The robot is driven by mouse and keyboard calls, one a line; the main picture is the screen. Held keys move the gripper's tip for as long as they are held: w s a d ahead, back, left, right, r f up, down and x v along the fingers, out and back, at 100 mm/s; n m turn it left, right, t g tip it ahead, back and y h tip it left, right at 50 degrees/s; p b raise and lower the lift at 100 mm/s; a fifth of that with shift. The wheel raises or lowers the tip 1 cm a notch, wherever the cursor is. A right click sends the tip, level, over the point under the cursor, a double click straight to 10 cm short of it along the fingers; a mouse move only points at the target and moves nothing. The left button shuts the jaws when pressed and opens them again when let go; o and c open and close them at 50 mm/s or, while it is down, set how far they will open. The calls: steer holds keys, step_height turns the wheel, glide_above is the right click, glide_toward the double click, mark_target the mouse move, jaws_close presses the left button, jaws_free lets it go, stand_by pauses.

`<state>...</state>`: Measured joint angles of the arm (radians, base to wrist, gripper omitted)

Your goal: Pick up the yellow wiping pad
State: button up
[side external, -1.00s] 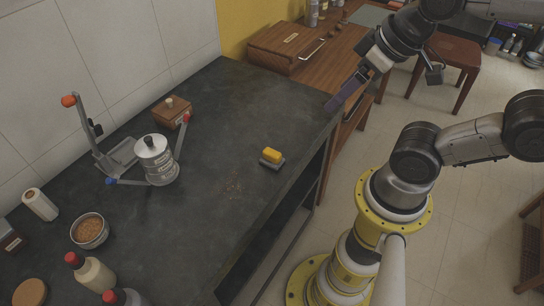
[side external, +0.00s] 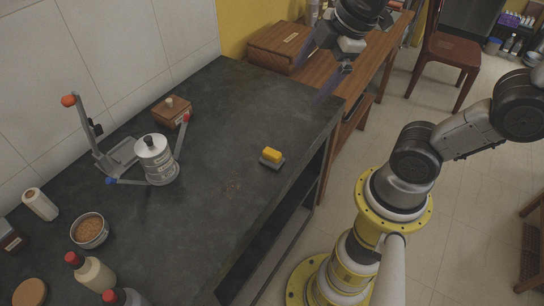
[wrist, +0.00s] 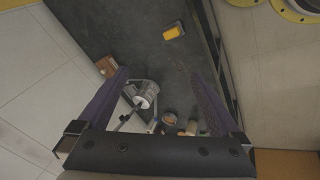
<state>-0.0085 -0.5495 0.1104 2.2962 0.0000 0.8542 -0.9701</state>
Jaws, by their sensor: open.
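The yellow wiping pad (side external: 271,154) sits on a small grey base on the dark worktop (side external: 215,110), near its right edge. In the wrist view the pad (wrist: 173,31) lies beyond my fingertips, near the top of the picture. My gripper (side external: 322,68) is open and empty, above the far right end of the worktop and well apart from the pad. Its two purple fingers stand wide apart in the wrist view (wrist: 163,80).
A steel canister (side external: 156,160) stands on the worktop beside a grey stand with an orange knob (side external: 68,100). A small wooden box (side external: 171,112) sits behind it. A bowl of brown grains (side external: 90,230) and bottles (side external: 90,273) are at the near left. The worktop around the pad is clear.

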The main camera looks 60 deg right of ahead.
steer(key=w+f+n+g, duration=0.3)
steer(key=w+f+n, duration=0.3)
steer(key=w+f, duration=0.1)
steer(key=g, duration=0.2)
glide_above(272, 152)
steer(key=shift+n, duration=0.4)
step_height(272, 152, down, 14)
steer(key=shift+s+a+r, duration=0.1)
steer(key=shift+r, duration=0.05)
steer(key=shift+f, duration=3)
steer(key=c, duration=1.3)
steer(key=shift+r, duration=0.1)
